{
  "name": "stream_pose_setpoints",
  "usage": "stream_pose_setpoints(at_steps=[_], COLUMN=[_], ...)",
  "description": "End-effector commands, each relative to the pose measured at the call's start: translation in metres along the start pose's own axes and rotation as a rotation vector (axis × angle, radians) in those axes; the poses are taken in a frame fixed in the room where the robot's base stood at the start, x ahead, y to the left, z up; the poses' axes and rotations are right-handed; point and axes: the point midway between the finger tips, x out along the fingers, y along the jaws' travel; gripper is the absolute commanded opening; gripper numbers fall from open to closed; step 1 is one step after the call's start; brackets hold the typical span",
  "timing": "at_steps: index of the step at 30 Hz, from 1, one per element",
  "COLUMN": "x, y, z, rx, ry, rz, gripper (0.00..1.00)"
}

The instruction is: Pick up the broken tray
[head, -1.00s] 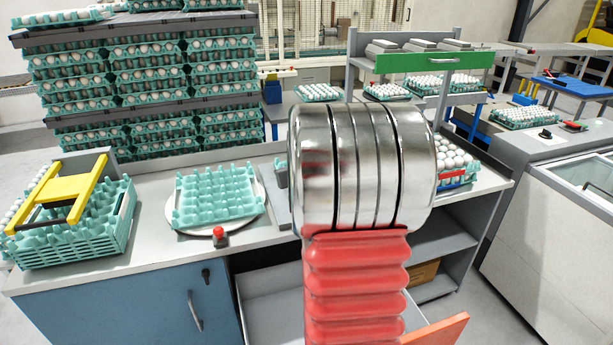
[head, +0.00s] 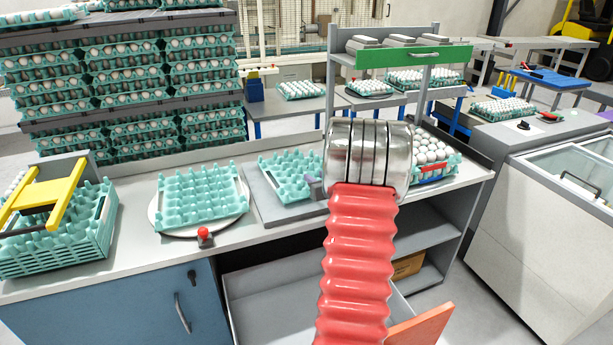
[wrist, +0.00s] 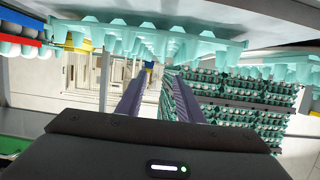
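A teal egg tray (head: 287,170) lies empty on a grey plate (head: 262,200) in the middle of the bench. A second empty teal tray (head: 201,198) lies on a round white plate to its left. I cannot make out clear breakage on either. My gripper (head: 313,188) is at the right end of the middle tray, mostly hidden behind my arm; a purple fingertip shows. In the wrist view, my gripper's two purple fingers (wrist: 160,90) are apart, with nothing seen between them. A teal tray (wrist: 150,38) spans the top of that view, close to the fingertips.
A teal crate with a yellow handle (head: 45,205) stands at the bench's left end. A red button (head: 204,236) is at the front edge. Egg-filled trays (head: 432,150) stand right of my arm. An open drawer (head: 275,290) juts out below.

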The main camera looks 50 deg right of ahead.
Motion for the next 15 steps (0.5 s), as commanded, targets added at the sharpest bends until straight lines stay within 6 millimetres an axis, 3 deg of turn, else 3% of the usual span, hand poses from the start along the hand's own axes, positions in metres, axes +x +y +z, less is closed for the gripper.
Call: stream_pose_setpoints(at_steps=[15], x=[0.06], y=[-0.001], z=[0.002], rx=[0.0], ry=[-0.001], rz=[-0.001], gripper=[0.34])
